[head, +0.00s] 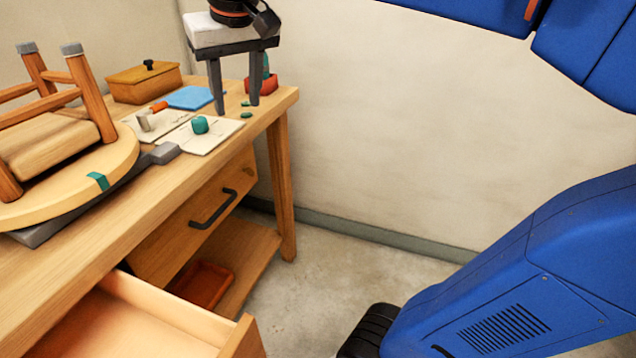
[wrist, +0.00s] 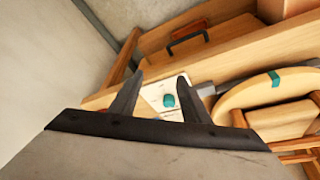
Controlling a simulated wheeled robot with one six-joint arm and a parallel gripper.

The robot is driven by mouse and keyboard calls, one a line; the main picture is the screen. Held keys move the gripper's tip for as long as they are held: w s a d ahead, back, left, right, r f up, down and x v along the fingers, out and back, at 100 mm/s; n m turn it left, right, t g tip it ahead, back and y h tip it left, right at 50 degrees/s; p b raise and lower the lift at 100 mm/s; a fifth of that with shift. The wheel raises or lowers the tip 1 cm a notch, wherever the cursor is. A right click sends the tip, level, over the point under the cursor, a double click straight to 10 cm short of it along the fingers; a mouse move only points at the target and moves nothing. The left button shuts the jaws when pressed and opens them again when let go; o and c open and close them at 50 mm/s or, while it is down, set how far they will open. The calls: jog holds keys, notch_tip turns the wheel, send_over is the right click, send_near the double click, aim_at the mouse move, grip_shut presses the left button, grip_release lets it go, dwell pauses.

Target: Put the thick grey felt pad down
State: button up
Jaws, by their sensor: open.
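My gripper (head: 236,104) points down, open and empty, over the far right end of the workbench. In the wrist view its two fingers (wrist: 160,78) stand apart with nothing between them. A small grey block (head: 165,153), which looks like the thick grey felt pad, lies on the workbench beside the upturned stool (head: 110,172). It also shows in the wrist view (wrist: 206,91), right of the fingers. It is apart from my gripper. I cannot tell whether it touches the dark grey mat (head: 40,236) under the stool.
White cards (head: 215,138) lie on the bench, one under a teal knob (head: 200,125). An orange-handled tool (head: 150,115), a blue square (head: 195,97), a wooden box (head: 143,85) and a red container (head: 262,86) are near. The lower drawer (head: 150,320) stands open in front.

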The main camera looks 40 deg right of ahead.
jog(key=s+d+f, duration=0.3)
jog(key=s+f, duration=0.4)
jog(key=f, duration=0.5)
jog(key=s+d+f, duration=0.4)
jog(key=s+f, duration=0.4)
jog(key=f, duration=0.5)
jog(key=shift+t, duration=0.3)
jog(key=shift+c, duration=0.6)
